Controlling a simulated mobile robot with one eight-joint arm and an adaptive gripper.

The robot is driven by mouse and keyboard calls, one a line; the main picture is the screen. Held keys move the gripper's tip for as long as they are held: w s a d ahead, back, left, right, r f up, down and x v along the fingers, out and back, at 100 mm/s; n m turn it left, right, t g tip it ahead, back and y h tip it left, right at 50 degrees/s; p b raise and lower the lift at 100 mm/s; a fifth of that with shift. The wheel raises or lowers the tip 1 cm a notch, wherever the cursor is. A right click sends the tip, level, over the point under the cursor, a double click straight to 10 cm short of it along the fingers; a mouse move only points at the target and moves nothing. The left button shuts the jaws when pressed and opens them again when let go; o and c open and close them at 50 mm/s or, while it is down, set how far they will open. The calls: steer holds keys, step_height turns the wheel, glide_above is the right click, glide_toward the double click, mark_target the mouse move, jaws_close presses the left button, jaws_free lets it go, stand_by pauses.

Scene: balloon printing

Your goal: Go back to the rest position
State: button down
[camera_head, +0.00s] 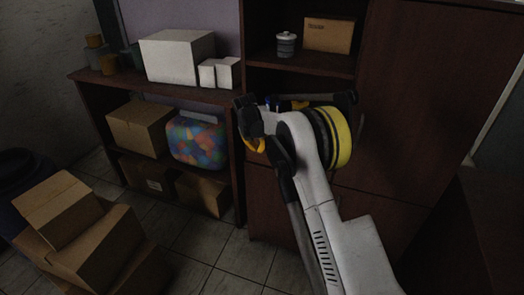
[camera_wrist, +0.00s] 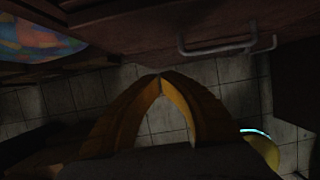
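My gripper (camera_head: 254,145) is at the end of my raised arm, in front of the dark wooden cabinet (camera_head: 400,110) in the head view. In the wrist view its two orange fingers (camera_wrist: 160,77) meet at the tips with nothing seen between them, so it is shut and empty. The gripper points down towards the tiled floor (camera_wrist: 235,72). Part of the gripper is hidden by my arm in the head view.
A shelf unit (camera_head: 88,76) left of my arm holds white boxes (camera_head: 177,57), cardboard boxes (camera_head: 139,128) and a colourful bag (camera_head: 197,140). Stacked cartons (camera_head: 85,245) stand at lower left. A metal handle (camera_wrist: 225,48) is close to my gripper. Some floor is clear (camera_head: 200,255).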

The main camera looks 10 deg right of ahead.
steer(key=s+r+m+t+y, duration=0.1)
steer(key=s+r+m+t, duration=0.1)
steer(key=s+r+m, duration=1.65)
steer(key=s+m+t+y, duration=0.1)
steer(key=s+m, duration=0.9)
steer(key=s, duration=1.9)
steer(key=shift+s+d+m+y+p, duration=0.15)
steer(key=shift+s+m+y+p, duration=0.15)
steer(key=shift+m+p, duration=0.1)
